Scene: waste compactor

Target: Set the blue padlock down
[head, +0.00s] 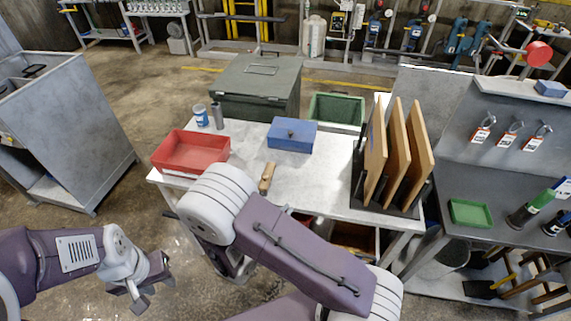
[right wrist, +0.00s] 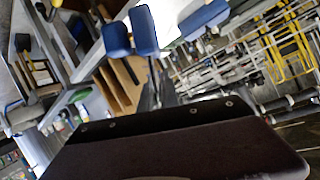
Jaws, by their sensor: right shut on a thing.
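I cannot make out a blue padlock for certain in either view. My left gripper (head: 152,281) is at the lower left of the head view, low over the floor, with its fingers apart and nothing between them. My right arm reaches in front of the white worktable (head: 323,183), with its large pale joint covering the table's near left edge. The fingers of my right gripper do not show in the head view.
On the worktable are a red tray (head: 191,153), a blue box (head: 291,136), a small wooden piece (head: 267,178) and upright wooden boards (head: 397,150). Tagged padlocks (head: 511,137) hang on the grey panel at right. A green tray (head: 470,213) lies below. The table's middle is clear.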

